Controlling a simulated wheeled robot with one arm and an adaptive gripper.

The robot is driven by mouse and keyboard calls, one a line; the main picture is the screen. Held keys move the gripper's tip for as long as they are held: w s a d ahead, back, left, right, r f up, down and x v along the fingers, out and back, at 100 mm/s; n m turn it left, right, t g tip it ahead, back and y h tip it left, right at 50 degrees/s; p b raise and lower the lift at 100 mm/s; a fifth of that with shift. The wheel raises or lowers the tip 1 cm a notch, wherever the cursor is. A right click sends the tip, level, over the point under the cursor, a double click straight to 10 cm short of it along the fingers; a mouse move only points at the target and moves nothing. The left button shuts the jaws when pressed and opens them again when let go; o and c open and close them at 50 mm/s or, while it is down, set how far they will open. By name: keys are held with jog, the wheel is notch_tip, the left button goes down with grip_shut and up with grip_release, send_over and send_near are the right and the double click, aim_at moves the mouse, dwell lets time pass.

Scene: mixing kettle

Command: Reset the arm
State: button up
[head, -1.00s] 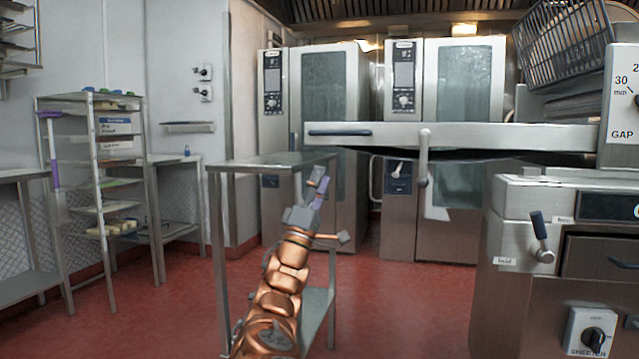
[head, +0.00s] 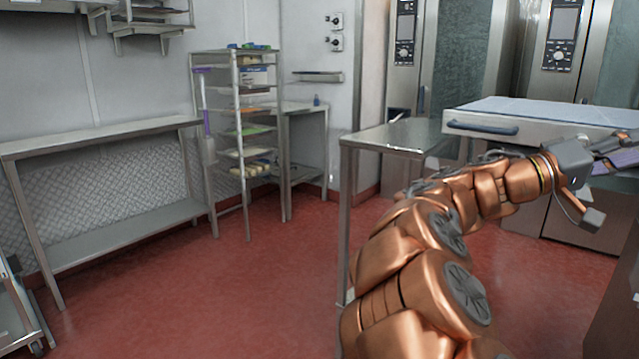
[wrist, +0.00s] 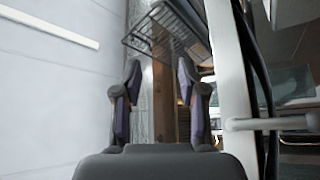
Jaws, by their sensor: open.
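My copper arm rises from the bottom of the head view and stretches to the right. My gripper (head: 622,158) is at the right edge of that view, in front of the steel machine's flat top (head: 560,108), and part of it is cut off by the frame. In the wrist view my gripper (wrist: 161,95) shows two dark, purplish fingers standing apart. Nothing is between them. Beyond the fingers are a pale wall (wrist: 55,90) on the left and a dark wire basket (wrist: 165,28) above.
A steel table (head: 395,136) stands close beside my arm. The machine's front has a blue handle (head: 482,128). A shelf rack (head: 245,125) and a long steel bench (head: 100,135) line the left wall. The red floor (head: 220,290) between is clear.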

jog(key=s+a+f+n+y+p, duration=0.1)
jog(key=s+f+y+p, duration=0.2)
jog(key=s+y+p, duration=0.3)
jog(key=s+a+f+n+y+p, duration=0.1)
jog(key=s+a+f+y+p, duration=0.2)
jog(key=s+p, duration=0.55)
jog(key=s+a+f+n+y+p, duration=0.1)
jog(key=s+a+n+y+p, duration=0.1)
jog(key=a, duration=0.6)
jog(key=s+a+f+n+t+y+p, duration=0.1)
jog(key=s+a+y+p, duration=0.3)
jog(key=a, duration=0.5)
jog(key=s+a+f+n+t+y+p, duration=0.1)
jog(key=s+a+f+n+y+p, duration=0.1)
jog(key=a+y+p, duration=0.4)
jog(key=shift+s+a+n+y+p, duration=0.3)
jog(key=shift+s+a+n+p, duration=0.45)
jog(key=shift+a, duration=0.45)
jog(key=shift+s+d+m, duration=0.1)
jog(key=shift+d+m, duration=0.05)
jog(key=shift+m, duration=0.1)
